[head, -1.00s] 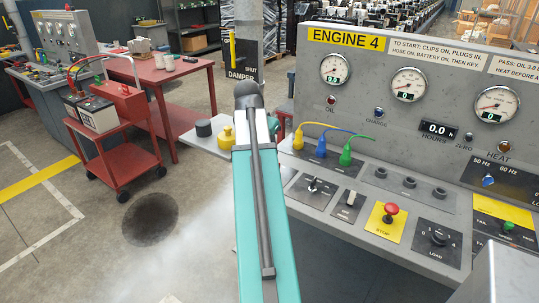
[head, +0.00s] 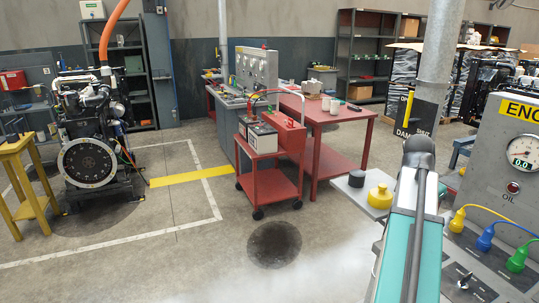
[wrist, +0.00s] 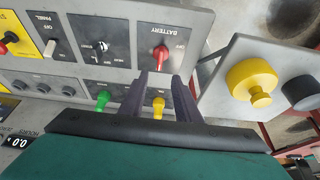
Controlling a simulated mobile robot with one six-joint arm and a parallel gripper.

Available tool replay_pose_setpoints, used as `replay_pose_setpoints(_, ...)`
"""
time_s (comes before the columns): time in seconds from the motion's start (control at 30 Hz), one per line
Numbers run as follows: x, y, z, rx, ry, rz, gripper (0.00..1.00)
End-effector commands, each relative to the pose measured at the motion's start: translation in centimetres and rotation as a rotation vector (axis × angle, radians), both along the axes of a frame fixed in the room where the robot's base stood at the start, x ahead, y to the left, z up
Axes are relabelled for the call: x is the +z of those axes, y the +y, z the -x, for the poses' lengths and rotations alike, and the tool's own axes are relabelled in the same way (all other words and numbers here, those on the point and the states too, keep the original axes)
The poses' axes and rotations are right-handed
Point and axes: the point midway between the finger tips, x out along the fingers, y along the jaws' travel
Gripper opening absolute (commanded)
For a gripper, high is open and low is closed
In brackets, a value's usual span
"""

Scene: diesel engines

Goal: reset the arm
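My arm's teal link (head: 410,235) rises at the lower right of the head view, in front of the Engine 4 console (head: 505,185). My gripper (wrist: 159,78) shows in the wrist view with its two dark fingers apart and nothing held between them. The gripper itself cannot be made out in the head view.
A yellow cap (head: 380,196) and a dark cap (head: 357,178) sit on a side shelf left of my arm. A red trolley (head: 268,186) carries a battery. An engine (head: 88,135) stands at the left. Open floor lies between, with a dark stain (head: 274,244).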

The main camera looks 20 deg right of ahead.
Motion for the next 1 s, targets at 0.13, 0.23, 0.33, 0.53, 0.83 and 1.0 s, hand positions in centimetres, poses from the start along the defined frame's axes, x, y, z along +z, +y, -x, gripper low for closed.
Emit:
replay_pose_setpoints(0.13,-0.1,0.7,-1.1,0.02,0.001,-0.001,0.3)
replay_pose_setpoints(0.23,-1.4,2.0,-2.6,0.051,0.014,-0.015,0.3)
replay_pose_setpoints(0.33,-3.7,3.6,-4.6,0.091,0.04,-0.042,0.3)
replay_pose_setpoints(0.53,-9.1,7.4,-7.7,0.167,0.101,-0.1,0.3)
replay_pose_setpoints(0.83,-17.1,13.6,-10.5,0.272,0.196,-0.182,0.3)
replay_pose_setpoints(1.0,-21.6,17.4,-11.3,0.331,0.247,-0.227,0.3)
